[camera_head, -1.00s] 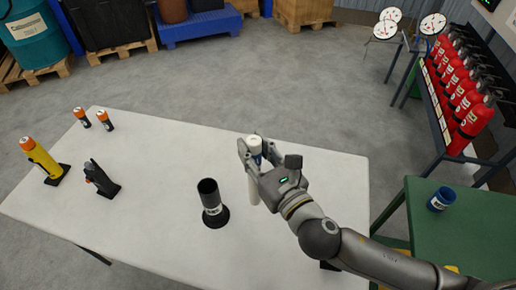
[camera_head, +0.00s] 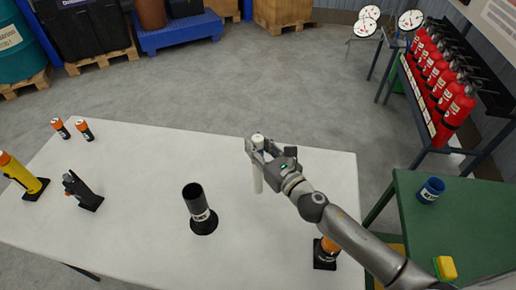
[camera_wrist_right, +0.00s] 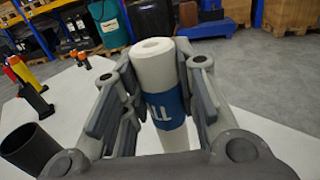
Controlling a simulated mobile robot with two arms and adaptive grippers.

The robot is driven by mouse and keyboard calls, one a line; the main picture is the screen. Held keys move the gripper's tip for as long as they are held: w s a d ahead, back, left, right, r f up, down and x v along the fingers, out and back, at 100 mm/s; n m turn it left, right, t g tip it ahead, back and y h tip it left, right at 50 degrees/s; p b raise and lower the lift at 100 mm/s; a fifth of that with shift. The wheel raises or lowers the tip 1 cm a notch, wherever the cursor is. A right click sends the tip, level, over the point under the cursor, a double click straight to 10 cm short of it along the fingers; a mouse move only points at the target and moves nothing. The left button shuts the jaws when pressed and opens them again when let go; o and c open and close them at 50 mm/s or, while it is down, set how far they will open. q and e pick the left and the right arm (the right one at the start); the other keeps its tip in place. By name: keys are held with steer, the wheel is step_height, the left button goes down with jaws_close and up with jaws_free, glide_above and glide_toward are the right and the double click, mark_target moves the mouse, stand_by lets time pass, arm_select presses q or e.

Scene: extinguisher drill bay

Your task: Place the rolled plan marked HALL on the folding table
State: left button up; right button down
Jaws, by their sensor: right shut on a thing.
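The rolled plan (camera_head: 258,182) is a white roll with a blue band (camera_wrist_right: 166,110); the band's white letters are partly hidden, with "LL" showing in the right wrist view. My right gripper (camera_head: 262,150) is shut on it and holds it upright over the white folding table (camera_head: 130,235). I cannot tell whether its lower end touches the tabletop. My left gripper is in neither view.
A black tube holder (camera_head: 197,204) stands left of the roll. A yellow flashlight (camera_head: 20,174), a black handheld device (camera_head: 80,190) and two small orange-topped cylinders (camera_head: 73,129) are further left. An orange-topped item (camera_head: 328,250) stands near my right arm. A green table (camera_head: 455,225) is at right.

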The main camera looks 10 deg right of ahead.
steer(key=shift+f, duration=0.2)
steer(key=shift+f, duration=0.15)
steer(key=c, duration=1.1)
jaws_free()
steer(key=shift+c, duration=0.2)
steer(key=shift+r, duration=0.35)
steer(key=b+v, duration=0.3)
steer(key=v, duration=0.9)
steer(key=shift+f, duration=0.15)
